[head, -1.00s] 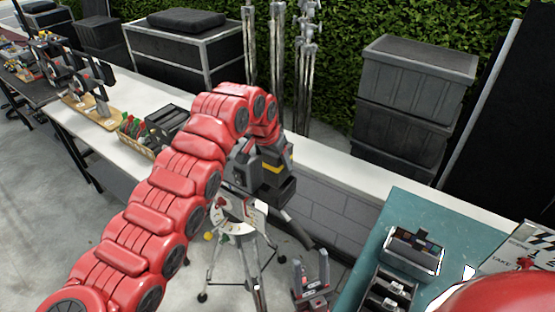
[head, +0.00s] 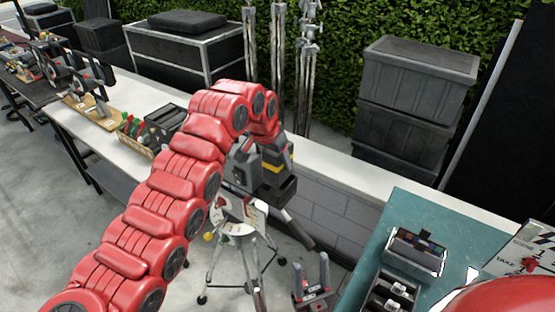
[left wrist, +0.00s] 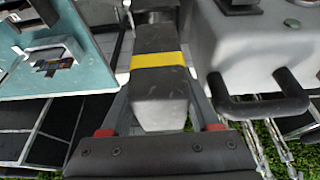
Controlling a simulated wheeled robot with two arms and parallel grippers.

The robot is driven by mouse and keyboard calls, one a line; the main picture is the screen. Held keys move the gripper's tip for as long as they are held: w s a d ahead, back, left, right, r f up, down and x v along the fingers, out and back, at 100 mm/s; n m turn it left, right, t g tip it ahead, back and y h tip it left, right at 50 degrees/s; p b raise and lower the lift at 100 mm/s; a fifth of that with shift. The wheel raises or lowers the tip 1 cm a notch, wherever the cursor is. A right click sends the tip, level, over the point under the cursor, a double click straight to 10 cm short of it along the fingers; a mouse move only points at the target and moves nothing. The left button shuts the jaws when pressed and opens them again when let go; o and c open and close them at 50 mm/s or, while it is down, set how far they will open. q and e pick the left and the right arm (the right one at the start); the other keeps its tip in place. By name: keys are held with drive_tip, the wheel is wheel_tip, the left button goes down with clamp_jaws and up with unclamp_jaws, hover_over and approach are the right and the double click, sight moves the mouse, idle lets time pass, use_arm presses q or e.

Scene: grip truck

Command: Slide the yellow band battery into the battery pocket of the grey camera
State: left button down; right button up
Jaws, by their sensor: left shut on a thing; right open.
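The battery (head: 279,160) is dark grey with a yellow band. In the left wrist view the battery (left wrist: 158,95) lies lengthwise between the fingers. My left gripper (left wrist: 158,75) is shut on it. The grey camera (head: 243,167) stands on a tripod, just left of the battery in the head view. In the left wrist view the camera (left wrist: 240,60) is a pale grey body with a black handle, right of the battery. I cannot make out the battery pocket or whether the battery's far end touches it.
A teal table (head: 408,208) at the right holds a dark tray (head: 415,252) and a clapperboard (head: 527,250). A white counter (head: 330,165) runs behind the camera. Stacked grey crates (head: 415,95) and metal stands (head: 277,60) are farther back. The tripod legs (head: 215,265) spread on the floor.

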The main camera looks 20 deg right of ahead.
idle(0.3)
use_arm(q)
drive_tip(key=shift+f+b, duration=0.55)
drive_tip(key=shift+f, duration=0.15)
idle(0.3)
drive_tip(key=shift+f+b, duration=1.8)
drive_tip(key=shift+f, duration=0.3)
drive_tip(key=shift+c, duration=0.2)
unclamp_jaws()
drive_tip(key=shift+r, duration=0.1)
drive_tip(key=v, duration=0.7)
drive_tip(key=shift+w+r, duration=0.1)
drive_tip(key=shift+r, duration=0.15)
drive_tip(key=p+v, duration=0.3)
drive_tip(key=v, duration=0.7)
drive_tip(key=shift+p, duration=0.4)
